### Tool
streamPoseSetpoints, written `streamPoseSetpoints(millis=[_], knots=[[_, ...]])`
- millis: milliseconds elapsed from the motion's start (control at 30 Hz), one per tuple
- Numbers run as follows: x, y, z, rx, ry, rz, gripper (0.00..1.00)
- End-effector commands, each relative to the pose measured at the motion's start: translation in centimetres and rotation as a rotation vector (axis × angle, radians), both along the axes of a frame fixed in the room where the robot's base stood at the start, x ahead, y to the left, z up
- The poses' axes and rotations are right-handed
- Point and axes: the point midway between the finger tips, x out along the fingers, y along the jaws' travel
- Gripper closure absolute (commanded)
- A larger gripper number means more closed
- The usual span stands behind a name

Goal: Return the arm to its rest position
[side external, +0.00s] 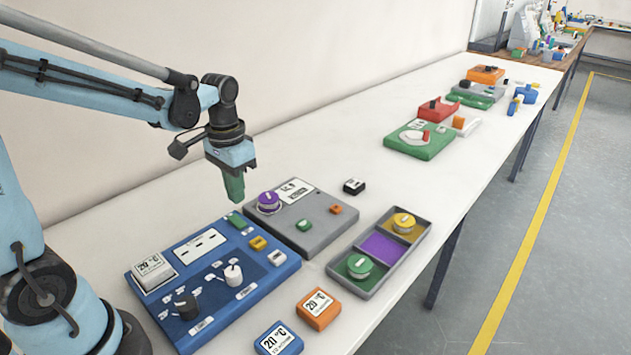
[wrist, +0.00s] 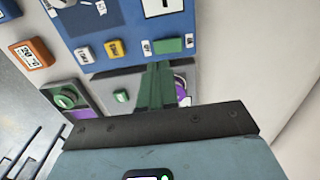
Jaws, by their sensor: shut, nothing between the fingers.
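My gripper (side external: 235,190) has green fingers that point down. It hangs in the air above the gap between the blue panel (side external: 270,288) and the grey panel (side external: 325,234), near the purple knob (side external: 268,202). The fingers are closed together with nothing between them. In the wrist view my gripper (wrist: 158,75) covers part of the grey panel and most of the purple knob (wrist: 180,86). The blue panel (wrist: 105,30) lies beyond the fingertips there.
A grey tray (side external: 331,268) with three compartments holds a green and a yellow knob. An orange block (side external: 318,308) and a blue block (side external: 279,340) lie at the front. A small black block (side external: 354,186) stands behind. Green and red devices (side external: 420,139) sit farther along the table.

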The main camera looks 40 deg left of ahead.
Motion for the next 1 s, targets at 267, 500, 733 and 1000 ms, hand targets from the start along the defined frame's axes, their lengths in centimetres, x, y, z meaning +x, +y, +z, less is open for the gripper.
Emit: streamPoseSetpoints(millis=[267, 500, 733, 1000], knots=[[0.0, 0.0, 1.1, 0.0, 0.0, 0.0, 1.0], [-0.1, 0.0, 1.1, 0.0, -0.001, 0.0, 1.0], [-0.9, -1.4, 2.2, 0.017, -0.094, -0.004, 1.0], [-2.8, -4.5, 3.8, 0.032, -0.351, -0.005, 1.0]])
